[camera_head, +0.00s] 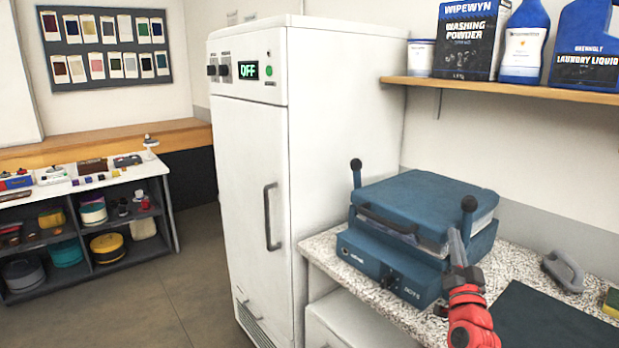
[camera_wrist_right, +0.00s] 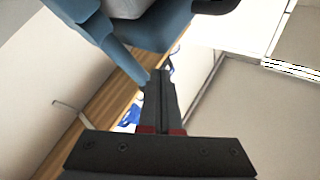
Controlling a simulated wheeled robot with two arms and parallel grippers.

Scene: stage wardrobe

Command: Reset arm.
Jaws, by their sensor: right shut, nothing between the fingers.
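My right gripper (camera_head: 455,240) is shut with nothing between its fingers. It points upward in the head view, in front of the right side of the blue press (camera_head: 390,262), close to the right black-knobbed lever (camera_head: 468,208). I cannot tell whether it touches the press. In the right wrist view the closed fingers (camera_wrist_right: 160,85) point away from the camera, with blue parts of the press (camera_wrist_right: 155,28) just beyond and to the left. My left gripper is not in view.
A tall white cabinet (camera_head: 247,170) reading OFF stands left of the press. A wooden shelf (camera_head: 500,90) with detergent hangs above. The speckled counter (camera_head: 515,265) holds a grey-handled item (camera_head: 563,271) and a dark mat (camera_head: 550,320). Open floor (camera_head: 170,290) lies at left.

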